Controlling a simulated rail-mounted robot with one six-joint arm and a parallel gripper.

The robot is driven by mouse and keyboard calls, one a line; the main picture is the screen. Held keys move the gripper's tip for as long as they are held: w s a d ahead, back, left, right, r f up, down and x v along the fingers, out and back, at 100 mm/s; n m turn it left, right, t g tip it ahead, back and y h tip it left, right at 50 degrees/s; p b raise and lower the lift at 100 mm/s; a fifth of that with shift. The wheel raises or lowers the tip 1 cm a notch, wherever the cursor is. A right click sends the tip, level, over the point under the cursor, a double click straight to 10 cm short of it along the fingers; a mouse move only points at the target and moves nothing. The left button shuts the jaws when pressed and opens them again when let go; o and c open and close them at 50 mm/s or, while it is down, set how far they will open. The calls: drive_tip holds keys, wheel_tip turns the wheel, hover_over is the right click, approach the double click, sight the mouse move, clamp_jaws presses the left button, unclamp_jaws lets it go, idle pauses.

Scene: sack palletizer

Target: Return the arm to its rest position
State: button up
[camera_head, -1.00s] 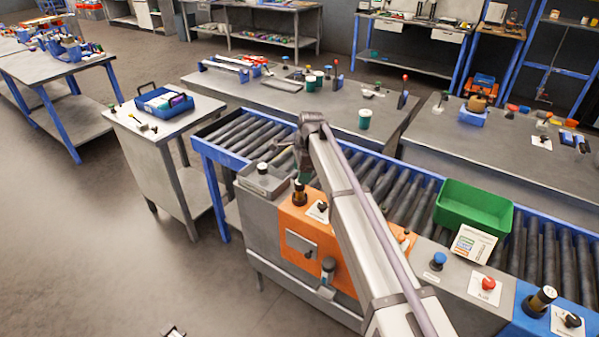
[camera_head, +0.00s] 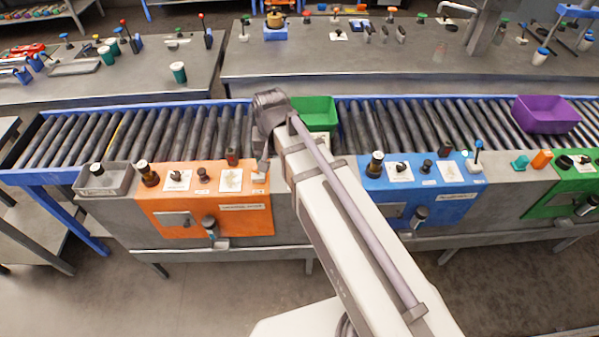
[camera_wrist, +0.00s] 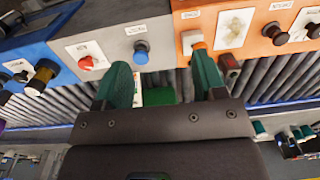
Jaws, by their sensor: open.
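My gripper (camera_wrist: 164,88) shows in the wrist view with its two green fingers apart and nothing between them. It hangs over the console and conveyor area, with a blue knob (camera_wrist: 141,52) and a red button (camera_wrist: 86,62) on the grey panel beyond the fingers. In the head view my arm reaches up from the bottom toward the conveyor; its end is near the orange panel (camera_head: 240,221), and the fingers are hidden or too small to make out there.
A roller conveyor (camera_head: 180,128) runs across behind the orange and blue panels (camera_head: 425,205). A green bin (camera_head: 316,110) and a purple bin (camera_head: 545,115) sit on it. Metal tables (camera_head: 330,62) with cups and small tools stand behind. The floor in front (camera_head: 230,285) is clear.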

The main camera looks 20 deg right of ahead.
drive_tip(key=s+d+n, duration=0.2)
drive_tip(key=s+d, duration=0.4)
drive_tip(key=s, duration=0.2)
drive_tip(key=shift+n, duration=0.4)
idle(1.4)
